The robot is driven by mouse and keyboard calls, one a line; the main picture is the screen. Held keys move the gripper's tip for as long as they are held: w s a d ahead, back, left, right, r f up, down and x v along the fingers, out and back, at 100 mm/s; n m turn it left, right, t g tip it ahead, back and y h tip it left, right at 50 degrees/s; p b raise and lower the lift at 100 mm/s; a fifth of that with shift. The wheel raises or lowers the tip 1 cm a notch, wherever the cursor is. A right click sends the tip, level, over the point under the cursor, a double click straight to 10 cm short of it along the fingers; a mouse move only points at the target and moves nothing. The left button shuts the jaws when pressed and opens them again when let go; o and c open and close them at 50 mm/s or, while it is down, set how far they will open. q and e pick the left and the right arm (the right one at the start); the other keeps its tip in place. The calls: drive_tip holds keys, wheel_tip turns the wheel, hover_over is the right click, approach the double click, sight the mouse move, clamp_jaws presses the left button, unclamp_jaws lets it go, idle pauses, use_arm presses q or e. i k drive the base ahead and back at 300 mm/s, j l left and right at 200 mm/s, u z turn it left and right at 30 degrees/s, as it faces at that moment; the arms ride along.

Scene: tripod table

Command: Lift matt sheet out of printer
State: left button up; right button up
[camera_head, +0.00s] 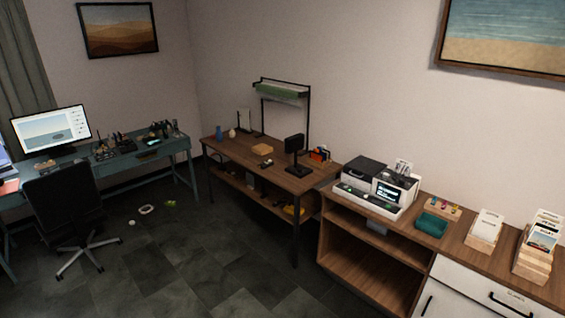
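A black and white printer (375,188) stands on a wooden cabinet right of centre. It has a dark lid at the left and a small lit screen at its front right. A pale printed sheet (403,167) stands up at the back right of the printer; whether its surface is matt I cannot tell. Neither of my grippers shows in this view.
Right of the printer on the cabinet top (455,238) are a teal cloth-like item (432,224) and wooden card holders (484,232). A wooden table (275,172) stands left of the cabinet. An office chair (65,208) stands farther left. The middle floor (190,255) is largely clear.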

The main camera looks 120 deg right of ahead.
sight(404, 168)
drive_tip(key=z, duration=4.65)
drive_tip(key=i+z, duration=0.1)
drive_tip(key=i+j, duration=0.05)
